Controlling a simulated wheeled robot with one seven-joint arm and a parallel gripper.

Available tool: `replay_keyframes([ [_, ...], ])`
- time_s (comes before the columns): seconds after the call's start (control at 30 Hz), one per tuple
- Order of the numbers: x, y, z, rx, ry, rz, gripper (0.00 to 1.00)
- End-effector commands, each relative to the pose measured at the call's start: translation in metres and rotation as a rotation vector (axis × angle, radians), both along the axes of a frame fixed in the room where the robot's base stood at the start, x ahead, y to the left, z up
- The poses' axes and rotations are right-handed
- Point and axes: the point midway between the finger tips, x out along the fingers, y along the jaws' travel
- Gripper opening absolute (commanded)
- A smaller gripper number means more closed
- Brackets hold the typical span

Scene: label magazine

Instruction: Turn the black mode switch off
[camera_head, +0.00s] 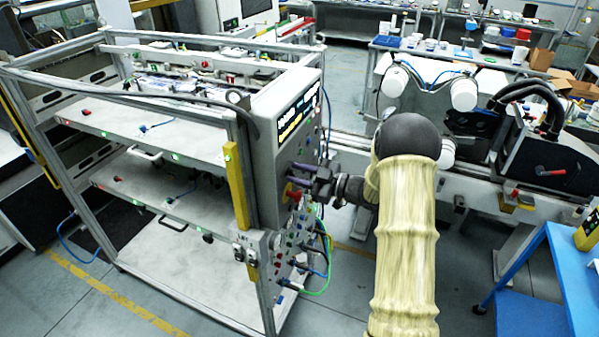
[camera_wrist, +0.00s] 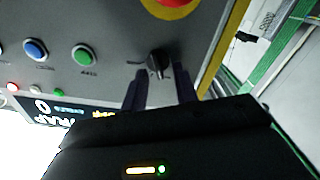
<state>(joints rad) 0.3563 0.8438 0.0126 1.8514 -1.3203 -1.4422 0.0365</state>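The black mode switch (camera_wrist: 158,62) is a small round knob on the grey control panel (camera_wrist: 115,30) in the wrist view. A light mark shows on its near edge; I cannot tell which setting it points to. My gripper (camera_wrist: 160,72) is open, its two dark fingers apart, one on each side of the knob. I cannot tell whether either finger touches it. In the head view, my gripper (camera_head: 312,180) is at the face of the grey control box (camera_head: 265,155), and the switch cannot be made out there.
A red stop button on a yellow ring (camera_wrist: 180,8) sits close to the switch. A blue button (camera_wrist: 36,50) and a green button (camera_wrist: 84,55) are to its left. A lit display (camera_wrist: 65,112) is near. Cables (camera_head: 325,245) hang below the box.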

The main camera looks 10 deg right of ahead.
Motion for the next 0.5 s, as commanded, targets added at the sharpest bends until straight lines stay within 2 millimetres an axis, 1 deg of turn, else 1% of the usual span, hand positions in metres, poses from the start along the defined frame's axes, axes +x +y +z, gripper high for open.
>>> replay_keyframes([
  [0.07, 0.0000, -0.0001, -0.0001, 0.000, 0.000, 0.000, 0.29],
  [0.1, -0.0001, -0.0002, 0.0000, 0.000, 0.000, 0.000, 0.25],
  [0.23, -0.0001, -0.0003, 0.0001, 0.000, 0.000, 0.000, 0.00],
  [0.5, -0.0003, -0.0004, -0.0002, -0.002, -0.004, 0.000, 0.00],
])
